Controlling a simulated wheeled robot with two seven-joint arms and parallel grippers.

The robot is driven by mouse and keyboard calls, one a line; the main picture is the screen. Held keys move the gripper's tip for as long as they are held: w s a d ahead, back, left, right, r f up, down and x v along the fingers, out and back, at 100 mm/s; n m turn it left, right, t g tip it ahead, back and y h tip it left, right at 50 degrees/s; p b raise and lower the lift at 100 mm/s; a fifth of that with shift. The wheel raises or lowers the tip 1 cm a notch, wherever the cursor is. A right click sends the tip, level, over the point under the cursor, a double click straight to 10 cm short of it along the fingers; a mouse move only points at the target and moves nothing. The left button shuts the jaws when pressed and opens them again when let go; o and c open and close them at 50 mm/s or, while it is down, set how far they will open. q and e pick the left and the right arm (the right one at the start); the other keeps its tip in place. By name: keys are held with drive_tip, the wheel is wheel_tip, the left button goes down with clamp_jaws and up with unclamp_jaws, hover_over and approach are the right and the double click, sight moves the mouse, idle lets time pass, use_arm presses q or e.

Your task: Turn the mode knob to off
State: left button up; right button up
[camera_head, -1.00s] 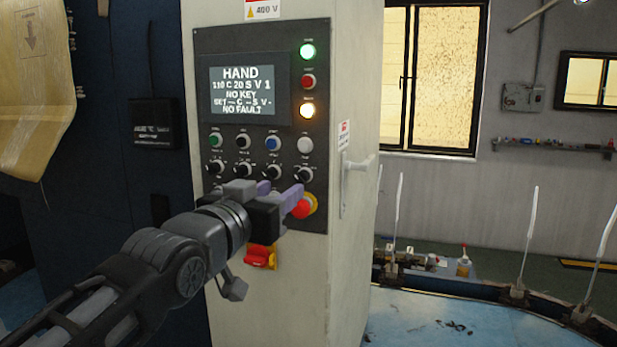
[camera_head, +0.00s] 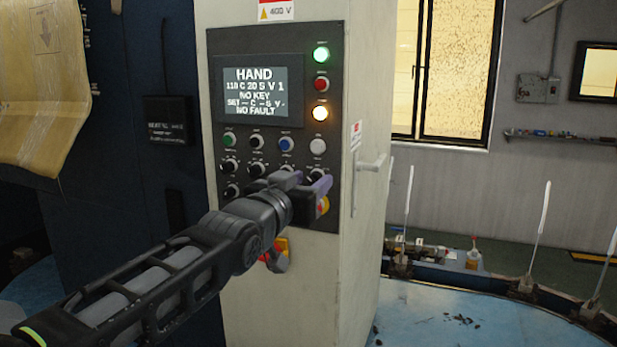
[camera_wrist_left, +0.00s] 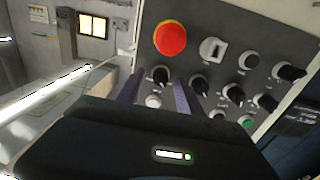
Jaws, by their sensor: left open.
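The control panel (camera_head: 325,128) carries several black rotary knobs; their labels are too small to read, so I cannot tell which is the mode knob. My left gripper (camera_head: 305,183) is open in front of the lower right of the panel. In the left wrist view its purple fingers (camera_wrist_left: 157,93) stand either side of a black knob (camera_wrist_left: 160,75), the end knob of its row; contact cannot be made out. That knob also shows just above the fingers in the head view (camera_head: 316,174). The screen (camera_head: 262,93) reads HAND. My right gripper is not in view.
A red emergency stop (camera_wrist_left: 170,39) sits close to the fingers. A red and yellow switch (camera_head: 273,252) is below the panel. A handle (camera_head: 370,166) sticks out from the cabinet's right side. Other knobs and coloured push buttons crowd the panel.

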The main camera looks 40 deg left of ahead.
use_arm(q)
clamp_jaws()
idle(0.4)
